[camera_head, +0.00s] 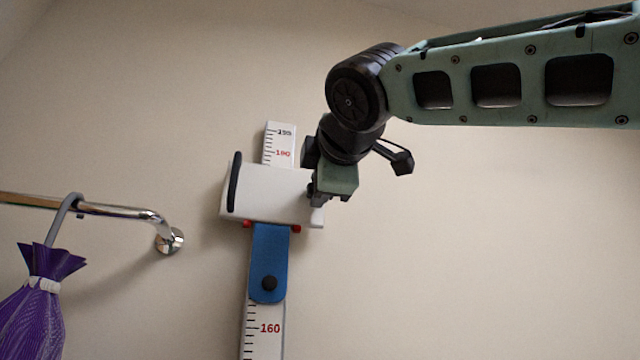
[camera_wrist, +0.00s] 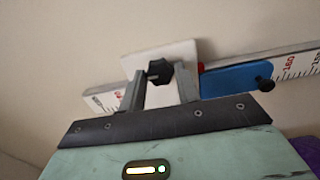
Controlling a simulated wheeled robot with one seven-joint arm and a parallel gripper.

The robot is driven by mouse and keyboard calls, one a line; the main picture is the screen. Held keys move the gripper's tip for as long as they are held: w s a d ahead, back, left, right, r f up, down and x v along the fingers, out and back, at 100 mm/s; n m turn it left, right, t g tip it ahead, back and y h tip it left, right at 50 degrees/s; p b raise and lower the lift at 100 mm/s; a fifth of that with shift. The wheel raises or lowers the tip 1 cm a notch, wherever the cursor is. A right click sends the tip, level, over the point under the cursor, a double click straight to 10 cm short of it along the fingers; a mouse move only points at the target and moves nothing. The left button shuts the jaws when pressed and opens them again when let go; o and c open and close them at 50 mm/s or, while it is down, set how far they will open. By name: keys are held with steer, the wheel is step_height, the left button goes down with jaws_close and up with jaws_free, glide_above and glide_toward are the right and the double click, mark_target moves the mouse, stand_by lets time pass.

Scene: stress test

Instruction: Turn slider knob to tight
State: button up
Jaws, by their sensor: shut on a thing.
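The white slider block (camera_head: 265,194) sits on a wall-mounted height ruler (camera_head: 263,338), just below the 190 mark. In the wrist view, the dark lobed slider knob (camera_wrist: 159,72) stands out in front of the white slider (camera_wrist: 134,64). My gripper (camera_wrist: 160,71) is shut on this knob, one finger on each side. In the head view, my gripper (camera_head: 318,198) is at the slider's right side, and the knob is hidden behind it. No tight marking can be read.
A blue plate (camera_head: 268,245) with a second black knob (camera_head: 269,283) hangs under the slider. Red bits (camera_head: 296,229) show at its top. The wall at right is bare.

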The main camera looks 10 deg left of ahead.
steer(key=o, duration=1)
steer(key=shift+c, duration=0.2)
steer(key=b+v, duration=0.5)
steer(key=v, duration=1.2)
steer(key=shift+s+d, duration=0.15)
steer(key=shift+s, duration=0.05)
